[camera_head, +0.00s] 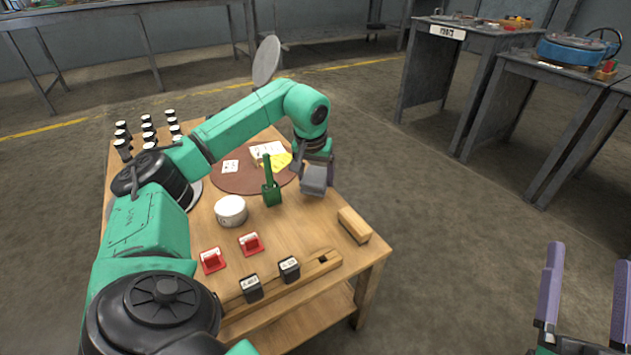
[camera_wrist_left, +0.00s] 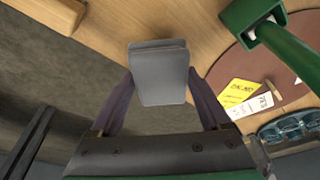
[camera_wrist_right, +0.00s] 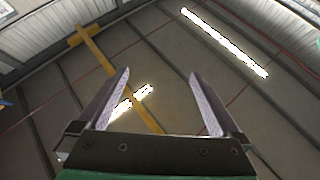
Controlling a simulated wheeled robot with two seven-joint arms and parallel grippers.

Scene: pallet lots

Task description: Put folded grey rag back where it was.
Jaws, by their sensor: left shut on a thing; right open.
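The folded grey rag (camera_wrist_left: 160,72) is between the fingers of my left gripper (camera_wrist_left: 160,92) in the left wrist view, and they are shut on it. In the head view the rag (camera_head: 314,180) hangs below my left gripper (camera_head: 316,168), near the right edge of the wooden table (camera_head: 335,222). I cannot tell whether it touches the table top. My right gripper (camera_head: 585,290) is open and empty, off to the right of the table; its spread fingers also show in the right wrist view (camera_wrist_right: 160,95).
A green holder (camera_head: 271,192) stands left of the rag, by a round brown mat (camera_head: 225,182) with cards. A white tin (camera_head: 231,210), red clips (camera_head: 250,243), a wooden block (camera_head: 354,225) and a slotted rail (camera_head: 322,265) with black blocks are nearby. Several small jars (camera_head: 123,149) stand at the far left.

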